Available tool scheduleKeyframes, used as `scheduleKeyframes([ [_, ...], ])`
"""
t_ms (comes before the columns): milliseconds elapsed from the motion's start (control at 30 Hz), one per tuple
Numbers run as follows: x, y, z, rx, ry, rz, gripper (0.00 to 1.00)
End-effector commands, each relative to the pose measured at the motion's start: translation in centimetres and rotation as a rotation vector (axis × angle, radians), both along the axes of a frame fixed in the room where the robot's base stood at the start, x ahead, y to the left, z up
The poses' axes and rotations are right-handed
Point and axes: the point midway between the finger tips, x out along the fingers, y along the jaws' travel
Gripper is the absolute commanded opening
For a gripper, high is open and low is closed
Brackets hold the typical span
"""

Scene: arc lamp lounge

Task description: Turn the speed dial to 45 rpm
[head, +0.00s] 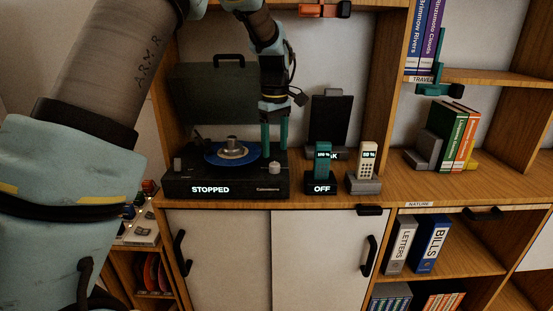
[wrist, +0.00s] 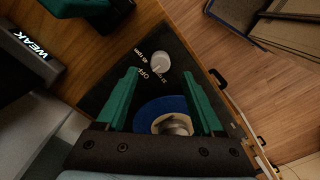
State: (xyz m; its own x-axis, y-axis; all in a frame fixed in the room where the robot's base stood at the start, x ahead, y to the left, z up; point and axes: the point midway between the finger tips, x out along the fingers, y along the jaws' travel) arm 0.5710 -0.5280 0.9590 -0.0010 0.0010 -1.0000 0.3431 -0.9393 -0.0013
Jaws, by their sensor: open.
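The black record player (head: 220,188) stands on the wooden cabinet top, lid raised, with a lit sign reading STOPPED. A blue record (head: 212,158) lies on it. The pale speed dial (head: 274,168) is at its right end. In the wrist view the round white dial (wrist: 160,62) has printed labels beside it, among them OFF and 45 rpm; its exact setting is too small to read surely. My gripper (head: 275,148) points down over the dial, its green fingers apart. In the wrist view my gripper (wrist: 160,72) is open, with the dial between and just beyond the fingertips; no contact is visible.
A teal handset (head: 322,165) over an OFF sign and a cream handset (head: 367,160) stand close to the right. A dark upright panel (head: 331,118) stands behind them. The raised lid (head: 215,105) is behind my gripper. Shelves with books (head: 455,135) are further right.

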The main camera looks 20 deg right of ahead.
Motion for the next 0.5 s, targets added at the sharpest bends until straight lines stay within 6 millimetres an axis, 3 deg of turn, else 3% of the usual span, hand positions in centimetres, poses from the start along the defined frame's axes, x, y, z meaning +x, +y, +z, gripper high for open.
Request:
scheduleKeyframes([
  [233,0.0,0.0,-3.7,0.001,0.001,0.000,0.69],
  [500,0.0,0.0,-5.0,-0.002,-0.001,0.000,0.69],
])
